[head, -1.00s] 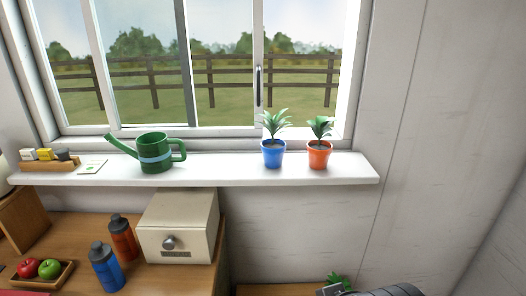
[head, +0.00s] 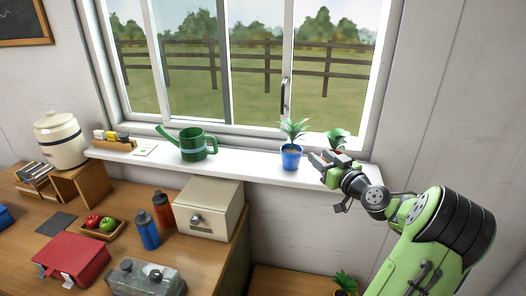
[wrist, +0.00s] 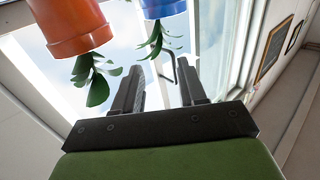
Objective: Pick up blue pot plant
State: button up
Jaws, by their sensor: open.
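The blue pot plant (head: 291,159) stands upright on the white windowsill, its green leaves spread above the rim. In the wrist view the blue pot (wrist: 163,8) is at the top edge, partly cut off, with its leaves hanging down in the picture. My gripper (head: 322,166) is open and empty, just right of the blue pot and apart from it. In the wrist view the two dark fingers (wrist: 160,88) are spread, with the blue pot's leaves beyond and between them. Whether anything touches the leaves cannot be told.
An orange pot plant (wrist: 72,24) is close beside the blue one; in the head view my gripper mostly hides it. A green watering can (head: 194,145) stands left on the windowsill (head: 245,172), with free sill between. The window (head: 250,70) is behind.

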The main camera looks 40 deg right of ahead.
jog(key=p, duration=0.3)
send_near(294, 135)
jog(key=x, duration=0.5)
jog(key=p+x, duration=0.3)
jog(key=x, duration=0.2)
jog(key=shift+w, duration=0.15)
jog(key=shift+w+d+f, duration=0.1)
jog(key=shift+w+f, duration=0.15)
jog(key=shift+w, duration=0.05)
jog(key=shift+s, duration=0.15)
jog(key=shift+c, duration=0.9)
grip_shut()
